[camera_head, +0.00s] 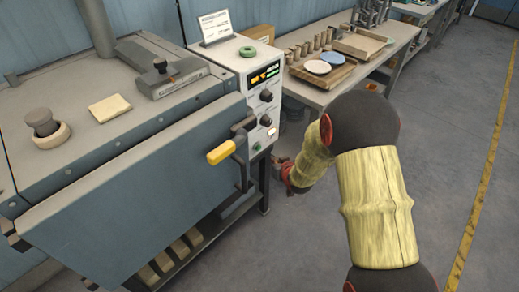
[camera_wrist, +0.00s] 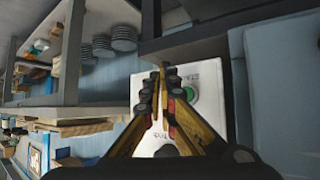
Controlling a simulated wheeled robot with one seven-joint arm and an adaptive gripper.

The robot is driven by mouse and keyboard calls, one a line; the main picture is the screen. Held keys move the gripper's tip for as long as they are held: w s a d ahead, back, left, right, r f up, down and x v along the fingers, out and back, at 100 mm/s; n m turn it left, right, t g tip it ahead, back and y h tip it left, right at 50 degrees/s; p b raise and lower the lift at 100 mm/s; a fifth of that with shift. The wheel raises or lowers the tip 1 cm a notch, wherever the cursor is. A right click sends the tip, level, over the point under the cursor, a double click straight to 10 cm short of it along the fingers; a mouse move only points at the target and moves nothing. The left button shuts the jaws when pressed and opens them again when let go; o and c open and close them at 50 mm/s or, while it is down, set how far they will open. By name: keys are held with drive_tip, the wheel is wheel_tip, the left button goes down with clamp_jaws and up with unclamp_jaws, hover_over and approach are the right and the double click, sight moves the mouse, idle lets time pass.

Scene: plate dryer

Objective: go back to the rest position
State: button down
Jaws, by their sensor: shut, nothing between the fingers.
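My gripper (camera_wrist: 161,72) is shut and empty in the wrist view, its two yellow-brown fingers together in front of the white control panel (camera_wrist: 205,75). A green button (camera_wrist: 190,93) shows just right of the fingers. In the head view my arm bends down at the right, and the gripper end is small and partly hidden low beside the control panel (camera_head: 262,112). The plate dryer (camera_head: 130,190) fills the left, with its lid down. Its lever with a yellow handle (camera_head: 221,152) sticks out in front, apart from my gripper.
A workbench (camera_head: 340,88) behind holds wooden pegs, a tray (camera_head: 363,43), a white plate (camera_head: 318,67) and a blue plate (camera_head: 333,57). The grey floor (camera_head: 450,150) on the right is clear, with a yellow line.

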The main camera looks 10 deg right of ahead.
drive_tip(key=s+d+f+g+h, duration=0.1)
drive_tip(key=s+f+g, duration=0.15)
drive_tip(key=s, duration=0.45)
drive_tip(key=s+d+f+g, duration=0.1)
drive_tip(key=s+f+g, duration=0.1)
drive_tip(key=s+g, duration=0.35)
drive_tip(key=s+a+r+t+p, duration=0.1)
drive_tip(key=s+r, duration=0.7)
drive_tip(key=r, duration=0.4)
drive_tip(key=s+r+t+p, duration=0.1)
drive_tip(key=s+r+p, duration=0.1)
drive_tip(key=s+r, duration=0.7)
drive_tip(key=s+a+r+m+p, duration=0.1)
drive_tip(key=s+r, duration=0.8)
drive_tip(key=r, duration=0.7)
drive_tip(key=shift+a+r+t, duration=0.35)
drive_tip(key=shift+t, duration=0.05)
